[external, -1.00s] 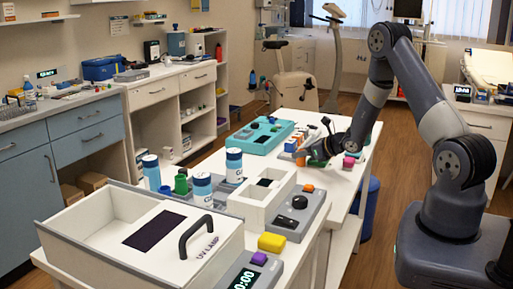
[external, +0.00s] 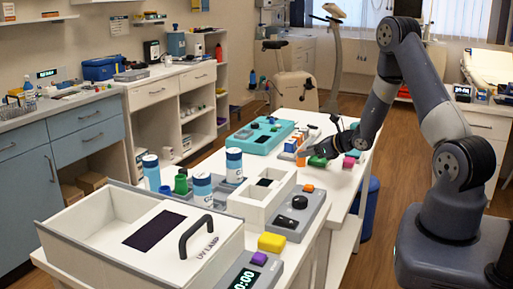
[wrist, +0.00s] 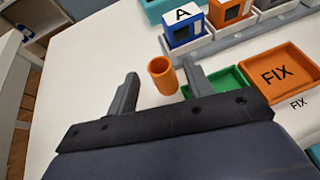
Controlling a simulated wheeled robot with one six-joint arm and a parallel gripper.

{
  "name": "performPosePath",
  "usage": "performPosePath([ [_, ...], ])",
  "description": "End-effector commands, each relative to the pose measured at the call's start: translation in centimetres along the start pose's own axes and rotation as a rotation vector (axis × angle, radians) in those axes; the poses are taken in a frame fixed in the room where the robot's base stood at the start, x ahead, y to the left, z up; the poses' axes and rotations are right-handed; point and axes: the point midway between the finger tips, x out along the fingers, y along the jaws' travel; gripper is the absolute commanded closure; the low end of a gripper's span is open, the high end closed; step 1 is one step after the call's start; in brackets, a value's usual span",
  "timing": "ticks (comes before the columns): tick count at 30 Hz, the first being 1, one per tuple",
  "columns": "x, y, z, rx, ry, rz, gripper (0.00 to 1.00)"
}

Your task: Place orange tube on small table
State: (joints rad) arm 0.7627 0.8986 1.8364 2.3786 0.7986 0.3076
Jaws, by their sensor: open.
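The orange tube (wrist: 162,76) stands upright on the white tabletop in the wrist view, its open top showing. My gripper (wrist: 162,86) is open, with one finger left of the tube and one to its right. The tube appears between the fingertips or just beyond them; I cannot tell if either touches it. In the external view my gripper (external: 328,148) is over the far right part of the long white table (external: 338,190). I cannot tell which surface is the small table.
A green tray (wrist: 228,80) lies close beside the right finger, with an orange FIX tray (wrist: 283,72) next to it. A blue box marked A (wrist: 184,27) and an orange box (wrist: 229,12) stand behind. White tabletop left of the tube is clear.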

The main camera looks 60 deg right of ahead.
Motion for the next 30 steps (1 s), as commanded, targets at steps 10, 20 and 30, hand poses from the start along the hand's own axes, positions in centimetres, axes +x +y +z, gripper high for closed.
performPosePath([
  [10, -6.5, -0.1, -0.1, 0.001, -0.001, -0.003, 0.51],
  [20, -8.7, 0.0, -0.1, 0.001, 0.001, 0.000, 0.45],
  [30, -8.7, 0.0, 0.0, 0.000, 0.001, 0.000, 0.45],
])
